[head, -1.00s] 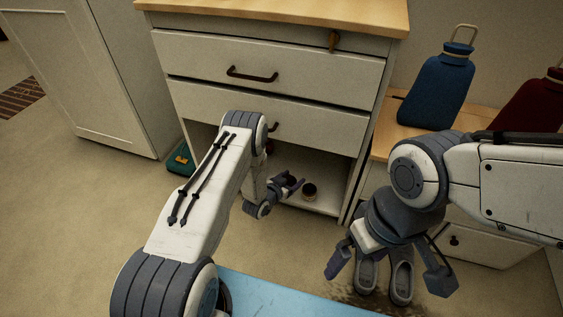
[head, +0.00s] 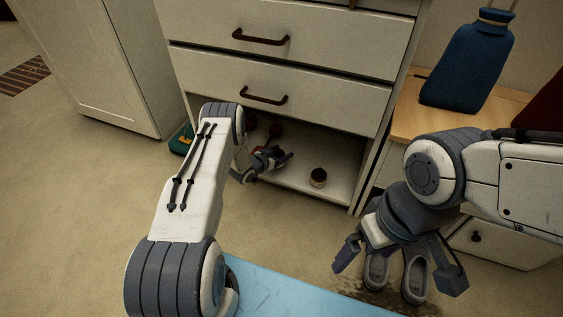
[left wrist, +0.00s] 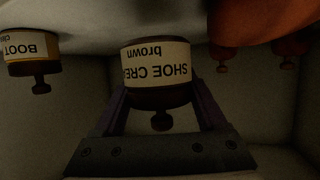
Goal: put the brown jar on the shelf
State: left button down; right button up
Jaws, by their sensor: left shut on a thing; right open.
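The brown jar (left wrist: 158,75), labelled "SHOE CREAM brown", appears upside down in the left wrist view, between the two fingers of my left gripper (left wrist: 160,112). My left gripper (head: 272,160) is shut on it, inside the open compartment under the drawers in the head view. There the jar is largely hidden by the gripper. The shelf (head: 335,195) is the pale compartment floor; I cannot tell whether the jar touches it. My right gripper (head: 402,265) is open and empty, above the floor at the right.
Another jar (head: 318,177) stands on the shelf right of my left gripper; its "BOOT" label shows in the wrist view (left wrist: 32,48). Red items (head: 275,130) lie deeper inside. Grey shoes (head: 415,275) are below my right gripper. A blue bottle (head: 468,65) stands on the side cabinet.

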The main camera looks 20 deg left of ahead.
pick_arm(q)
notch_tip(320, 180, down, 4)
jog(key=shift+r+b, duration=0.15)
jog(key=shift+b, duration=1.1)
jog(key=shift+r, duration=0.15)
jog(key=shift+c, duration=1.8)
grip_release()
jog(key=shift+f, duration=0.3)
jog(key=o, duration=0.4)
jog(key=shift+r, duration=0.1)
jog(key=shift+c, duration=0.2)
